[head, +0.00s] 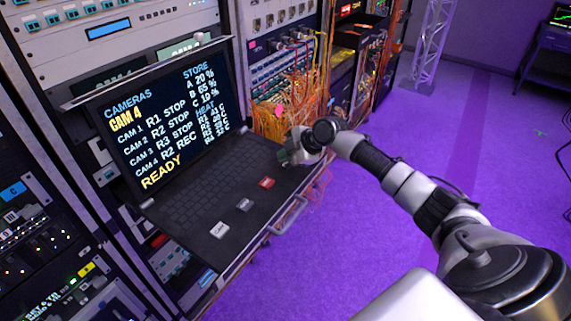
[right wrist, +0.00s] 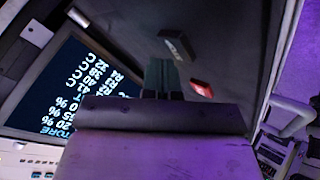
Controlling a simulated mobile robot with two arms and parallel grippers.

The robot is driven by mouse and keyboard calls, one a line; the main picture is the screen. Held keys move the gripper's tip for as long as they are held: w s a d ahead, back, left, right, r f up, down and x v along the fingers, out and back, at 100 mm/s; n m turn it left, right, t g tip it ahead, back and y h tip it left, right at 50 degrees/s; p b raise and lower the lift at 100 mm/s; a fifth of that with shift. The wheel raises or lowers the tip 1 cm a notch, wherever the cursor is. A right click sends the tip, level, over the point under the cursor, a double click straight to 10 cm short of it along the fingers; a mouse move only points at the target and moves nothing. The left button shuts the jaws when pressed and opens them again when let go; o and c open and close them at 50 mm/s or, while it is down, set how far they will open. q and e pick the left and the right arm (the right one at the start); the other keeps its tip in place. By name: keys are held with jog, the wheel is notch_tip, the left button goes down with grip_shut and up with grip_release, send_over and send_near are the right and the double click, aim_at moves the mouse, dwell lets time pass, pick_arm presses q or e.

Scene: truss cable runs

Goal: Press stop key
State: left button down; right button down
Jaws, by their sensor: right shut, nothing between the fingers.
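A fold-out console (head: 185,190) has a keyboard and a front row of three larger keys. They are a white key (head: 219,230), a grey key (head: 244,205) and a red key (head: 267,183); their labels are too small to read. The screen (head: 160,120) shows CAM 4 in yellow, its row R2 REC, and READY. My right gripper (head: 284,158) is shut and empty over the console's right end, beyond the red key. In the right wrist view its greenish fingers (right wrist: 160,76) show beside the red key (right wrist: 201,88) and the grey key (right wrist: 175,44). My left gripper is out of view.
Equipment racks (head: 115,35) stand behind and left of the console. Orange cables (head: 275,120) hang in a tangle just behind my right gripper. A metal truss (head: 432,45) stands farther back. The purple floor (head: 380,240) on the right is mostly open.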

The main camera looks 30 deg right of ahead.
aim_at(286, 165)
jog(key=shift+f+b, duration=0.45)
jog(key=shift+f, duration=0.05)
dwell(0.4)
jog(key=shift+r, duration=0.15)
jog(key=shift+r+p, duration=0.5)
jog(key=shift+r, duration=0.25)
jog(key=shift+r+p, duration=1.65)
jog(key=shift+r, duration=0.9)
jog(key=shift+f, duration=0.1)
